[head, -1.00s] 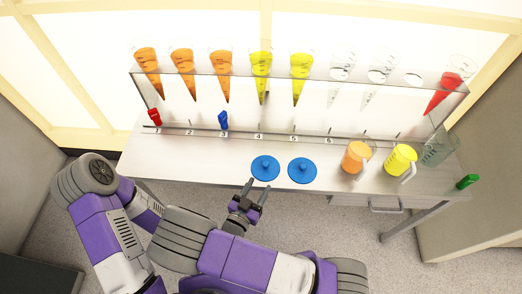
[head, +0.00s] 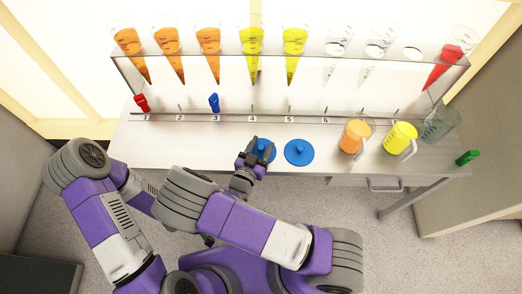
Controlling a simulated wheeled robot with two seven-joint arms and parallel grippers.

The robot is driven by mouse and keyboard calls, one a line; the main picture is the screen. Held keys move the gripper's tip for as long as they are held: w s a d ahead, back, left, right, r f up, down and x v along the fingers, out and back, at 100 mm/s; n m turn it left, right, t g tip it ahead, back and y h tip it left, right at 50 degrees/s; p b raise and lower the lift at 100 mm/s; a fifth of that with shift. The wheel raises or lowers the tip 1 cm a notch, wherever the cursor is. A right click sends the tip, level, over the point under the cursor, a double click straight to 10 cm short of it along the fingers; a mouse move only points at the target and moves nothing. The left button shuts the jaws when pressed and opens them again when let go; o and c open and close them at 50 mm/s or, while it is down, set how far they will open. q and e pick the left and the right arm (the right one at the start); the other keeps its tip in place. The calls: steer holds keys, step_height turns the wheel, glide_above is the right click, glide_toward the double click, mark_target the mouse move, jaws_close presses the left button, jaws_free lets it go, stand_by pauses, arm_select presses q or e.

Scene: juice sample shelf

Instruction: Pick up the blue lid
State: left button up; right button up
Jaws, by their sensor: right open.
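Two round blue lids with small knobs lie flat on the table near its front edge. The left blue lid (head: 268,156) is partly hidden by my right gripper (head: 260,144), which is over it. The fingers are open around the area of its knob; I cannot tell whether they touch it. The right blue lid (head: 299,153) lies just to the right, fully in view and clear of the gripper. The left arm is folded at the left of the view, and its gripper does not show.
On the table (head: 165,155), an orange jug (head: 354,138), a yellow jug (head: 399,137) and an empty clear jug (head: 438,124) stand to the right. A clear rack (head: 330,64) of cones with orange, yellow and red juice stands behind. Red, blue and green clips lie around.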

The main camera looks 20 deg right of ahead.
jaws_close()
steer(key=shift+r, duration=0.1)
